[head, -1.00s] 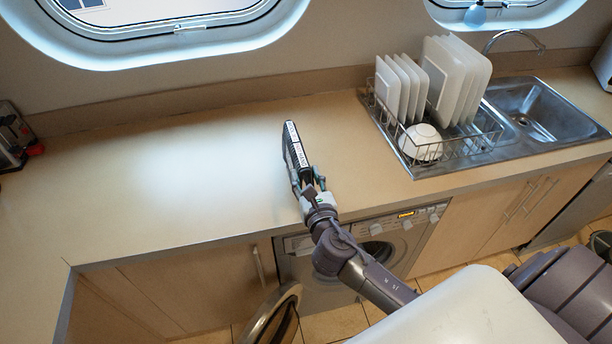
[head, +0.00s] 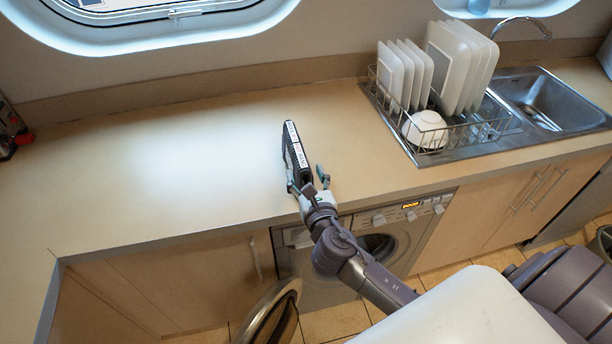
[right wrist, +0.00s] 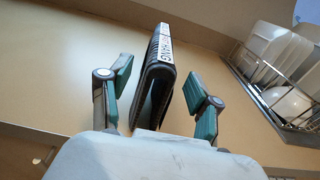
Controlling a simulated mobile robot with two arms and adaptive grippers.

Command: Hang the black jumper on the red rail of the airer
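My right gripper (head: 307,182) reaches over the worktop's front edge and is open. A dark, folded, ribbed piece with a white lettered label, which looks like the black jumper (head: 292,146), stands upright just past it. In the right wrist view the jumper (right wrist: 157,88) shows between the two spread green-padded fingers of the gripper (right wrist: 158,92), with a gap on each side. What holds the jumper up is hidden. The airer and its red rail are not in view. My left gripper is not in view.
A dish rack (head: 462,133) with white plates and a bowl stands at the right beside the sink (head: 545,98).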

